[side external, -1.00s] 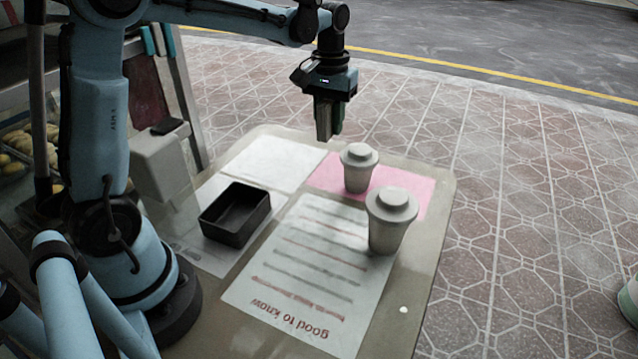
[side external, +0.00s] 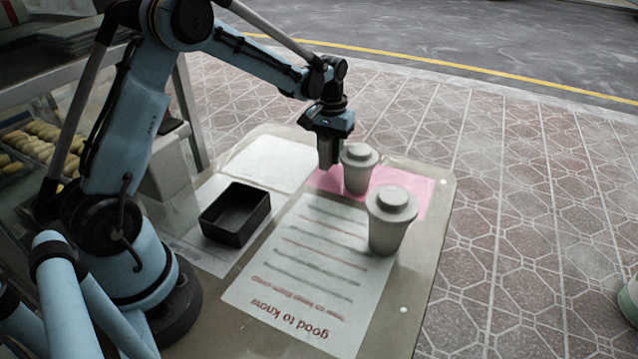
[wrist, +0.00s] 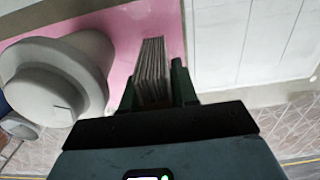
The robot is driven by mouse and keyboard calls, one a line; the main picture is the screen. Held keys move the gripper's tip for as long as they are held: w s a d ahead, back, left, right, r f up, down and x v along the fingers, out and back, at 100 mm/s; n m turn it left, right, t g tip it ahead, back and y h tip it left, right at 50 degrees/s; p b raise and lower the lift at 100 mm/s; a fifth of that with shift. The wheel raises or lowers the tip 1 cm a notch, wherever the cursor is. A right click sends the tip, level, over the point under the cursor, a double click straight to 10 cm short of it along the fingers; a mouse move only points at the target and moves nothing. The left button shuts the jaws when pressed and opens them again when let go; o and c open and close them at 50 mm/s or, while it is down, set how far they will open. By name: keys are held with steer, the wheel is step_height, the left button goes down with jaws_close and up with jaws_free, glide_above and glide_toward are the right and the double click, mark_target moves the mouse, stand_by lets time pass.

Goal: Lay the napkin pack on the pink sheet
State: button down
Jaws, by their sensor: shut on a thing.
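My gripper (side external: 327,160) is low over the left end of the pink sheet (side external: 412,186), behind and left of the nearer-to-it lidded cup. It is shut on the napkin pack (wrist: 152,75), a thin layered stack standing on edge between the fingers in the wrist view. The pink sheet (wrist: 148,25) lies behind the pack there. In the side view the pack is mostly hidden by the gripper, and I cannot tell whether its lower edge touches the sheet.
A lidded grey cup (side external: 357,170) stands on the pink sheet close beside my gripper; it is large in the wrist view (wrist: 60,75). A second cup (side external: 391,220) stands on the printed sheet (side external: 300,285). A black tray (side external: 236,214) and a bare white sheet (side external: 268,163) lie left.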

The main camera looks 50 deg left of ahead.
steer(key=shift+f, duration=0.9)
steer(key=c, duration=1.1)
jaws_free()
steer(key=shift+f, duration=0.15)
steer(key=shift+c, duration=0.2)
